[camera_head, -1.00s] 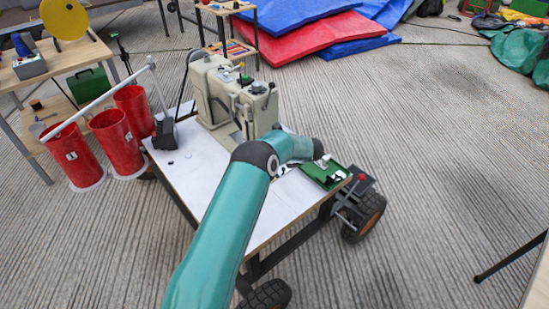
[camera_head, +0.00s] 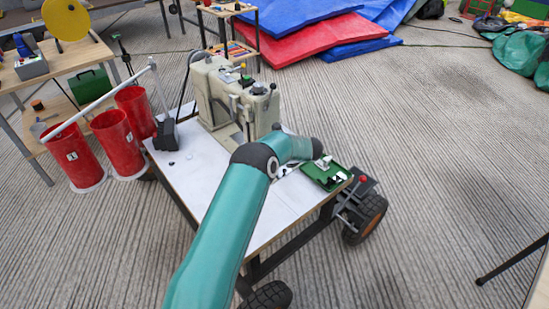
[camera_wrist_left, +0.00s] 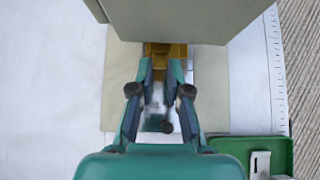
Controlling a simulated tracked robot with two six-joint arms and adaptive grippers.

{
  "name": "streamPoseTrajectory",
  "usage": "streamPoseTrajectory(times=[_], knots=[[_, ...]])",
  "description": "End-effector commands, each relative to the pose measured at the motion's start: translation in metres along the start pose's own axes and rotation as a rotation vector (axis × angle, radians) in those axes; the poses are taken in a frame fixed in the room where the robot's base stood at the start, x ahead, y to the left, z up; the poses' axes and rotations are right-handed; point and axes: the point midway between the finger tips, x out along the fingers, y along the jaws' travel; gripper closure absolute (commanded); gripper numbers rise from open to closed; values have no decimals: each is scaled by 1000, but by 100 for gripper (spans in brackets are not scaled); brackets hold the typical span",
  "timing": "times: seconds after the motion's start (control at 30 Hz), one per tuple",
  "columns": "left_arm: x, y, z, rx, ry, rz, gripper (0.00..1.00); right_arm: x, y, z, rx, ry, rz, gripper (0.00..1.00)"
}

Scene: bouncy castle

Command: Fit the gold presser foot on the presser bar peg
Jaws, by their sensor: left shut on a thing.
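The cream sewing machine (camera_head: 232,95) stands on the white-topped table; its head (camera_wrist_left: 185,18) fills the top of the left wrist view. My left gripper (camera_wrist_left: 162,70) is shut on the gold presser foot (camera_wrist_left: 164,50), which shows at the fingertips by the lower edge of the machine head. Part of the gold foot is hidden by the head. The presser bar peg cannot be made out, so I cannot tell whether the foot touches it. In the head view my left arm hides the gripper and foot. My right gripper is not in view.
A green tray (camera_head: 310,177) with small metal parts lies at the table's right edge; it also shows in the left wrist view (camera_wrist_left: 282,152). The white tabletop (camera_head: 200,178) left of my arm is mostly clear.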

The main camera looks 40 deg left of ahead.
Motion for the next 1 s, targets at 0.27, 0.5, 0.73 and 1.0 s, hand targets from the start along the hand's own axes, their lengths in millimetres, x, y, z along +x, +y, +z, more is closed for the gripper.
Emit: streamPoseTrajectory(times=[0.27, 0.5, 0.73, 1.0], knots=[[1, 0, 1, -1, -1, 0, 100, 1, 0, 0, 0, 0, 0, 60], [2, 0, 2, -1, 0, 0, 64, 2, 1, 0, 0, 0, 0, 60], [2, 0, 2, 0, 0, 0, 55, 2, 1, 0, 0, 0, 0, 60], [-7, 0, 3, 0, 0, 0, 55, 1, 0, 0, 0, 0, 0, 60]])
